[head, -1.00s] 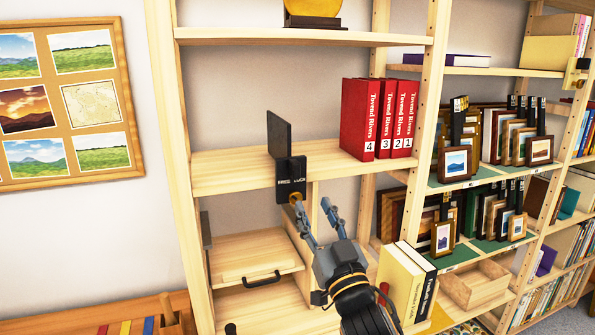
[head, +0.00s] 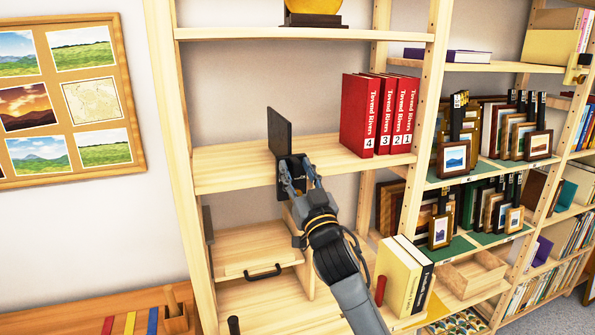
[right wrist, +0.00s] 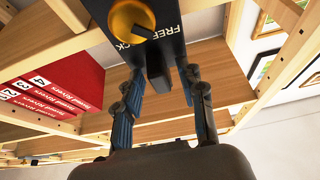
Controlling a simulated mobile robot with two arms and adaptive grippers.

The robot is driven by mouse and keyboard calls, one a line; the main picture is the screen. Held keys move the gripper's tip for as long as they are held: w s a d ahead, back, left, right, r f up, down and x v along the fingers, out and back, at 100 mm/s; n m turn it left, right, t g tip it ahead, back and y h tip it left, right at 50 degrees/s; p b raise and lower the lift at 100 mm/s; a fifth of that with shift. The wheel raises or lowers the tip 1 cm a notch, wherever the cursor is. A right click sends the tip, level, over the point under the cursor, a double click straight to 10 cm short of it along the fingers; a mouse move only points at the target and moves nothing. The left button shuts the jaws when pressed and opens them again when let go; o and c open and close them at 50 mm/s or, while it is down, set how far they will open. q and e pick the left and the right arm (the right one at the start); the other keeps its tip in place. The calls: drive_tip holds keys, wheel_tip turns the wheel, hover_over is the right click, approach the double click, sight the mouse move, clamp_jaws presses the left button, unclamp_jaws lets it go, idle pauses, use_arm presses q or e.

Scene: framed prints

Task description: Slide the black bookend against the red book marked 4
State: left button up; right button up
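The black bookend (head: 279,130) stands upright on the middle shelf, its front plate hanging over the shelf edge. In the right wrist view this plate (right wrist: 168,32) shows an orange-gold knob and a partly hidden label. The red book marked 4 (head: 356,115) stands at the left end of a row of red books, with a clear gap between it and the bookend. My right gripper (head: 298,170) is at the bookend's front plate. In the right wrist view its fingers (right wrist: 164,78) are apart, one on each side of a narrow black part; contact is unclear. My left gripper is not in view.
The shelf (head: 235,174) is bare between the bookend and book 4. A wooden upright (head: 431,110) stands right of the red books. Framed prints (head: 453,158) fill the bay to the right. A cream book (head: 399,277) stands below, near my right arm.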

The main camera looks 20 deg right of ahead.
clamp_jaws()
drive_tip(key=shift+d, duration=0.1)
use_arm(q)
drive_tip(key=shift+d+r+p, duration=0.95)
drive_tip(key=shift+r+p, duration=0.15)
drive_tip(key=shift+p, duration=0.05)
use_arm(e)
drive_tip(key=d, duration=2)
drive_tip(key=shift+w, duration=0.3)
drive_tip(key=shift+d, duration=0.1)
drive_tip(key=shift+o, duration=0.4)
unclamp_jaws()
